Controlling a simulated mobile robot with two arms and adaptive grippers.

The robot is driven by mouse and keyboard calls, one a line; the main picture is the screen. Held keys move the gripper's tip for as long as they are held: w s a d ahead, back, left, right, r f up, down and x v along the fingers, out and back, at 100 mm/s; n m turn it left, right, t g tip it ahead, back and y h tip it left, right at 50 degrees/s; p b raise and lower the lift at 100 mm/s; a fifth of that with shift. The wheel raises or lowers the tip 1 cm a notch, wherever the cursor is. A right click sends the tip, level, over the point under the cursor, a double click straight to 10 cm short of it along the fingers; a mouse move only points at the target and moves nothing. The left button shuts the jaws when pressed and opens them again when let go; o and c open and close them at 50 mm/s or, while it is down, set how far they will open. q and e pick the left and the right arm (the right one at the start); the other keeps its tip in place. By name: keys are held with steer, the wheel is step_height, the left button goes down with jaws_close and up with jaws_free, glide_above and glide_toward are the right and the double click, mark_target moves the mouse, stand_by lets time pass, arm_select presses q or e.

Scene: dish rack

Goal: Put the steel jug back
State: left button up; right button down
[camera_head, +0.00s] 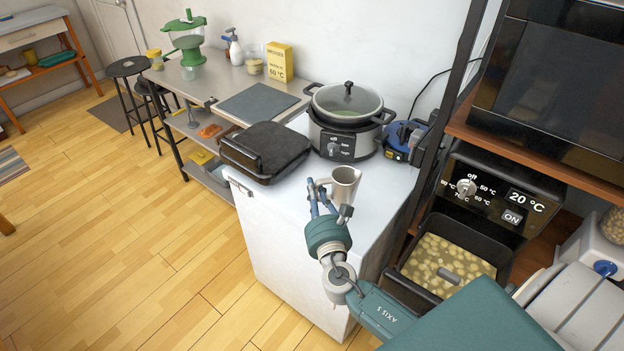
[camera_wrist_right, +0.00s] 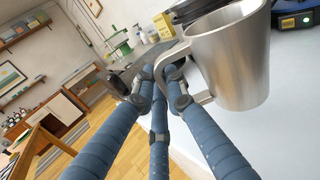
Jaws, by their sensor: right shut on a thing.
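The steel jug (camera_head: 345,184) is a small brushed-metal vessel with a handle, seen upright at the front part of the white counter top. In the right wrist view the jug (camera_wrist_right: 232,60) fills the upper right, with its handle toward my fingers. My right gripper (camera_head: 327,208) is at the jug's left and near side, its blue fingers shut on the jug's handle. The fingers (camera_wrist_right: 165,80) also show in the right wrist view, closed around the handle. I cannot tell whether the jug's base touches the counter. My left gripper is not in view.
A pot with a glass lid (camera_head: 345,108) stands behind the jug, with a dark grill (camera_head: 265,150) to its left and a blue device (camera_head: 404,138) to its right. A fryer drawer (camera_head: 445,262) is open at the right. White counter (camera_head: 385,185) is bare beside the jug.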

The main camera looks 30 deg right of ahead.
steer(key=shift+w+d, duration=0.55)
steer(key=shift+w, duration=0.2)
step_height(320, 180, down, 5)
steer(key=b, duration=0.4)
steer(key=shift+b, duration=0.3)
steer(key=shift+f, duration=0.1)
steer(key=shift+f+b, duration=0.65)
steer(key=shift+b, duration=0.05)
steer(key=shift+f, duration=0.35)
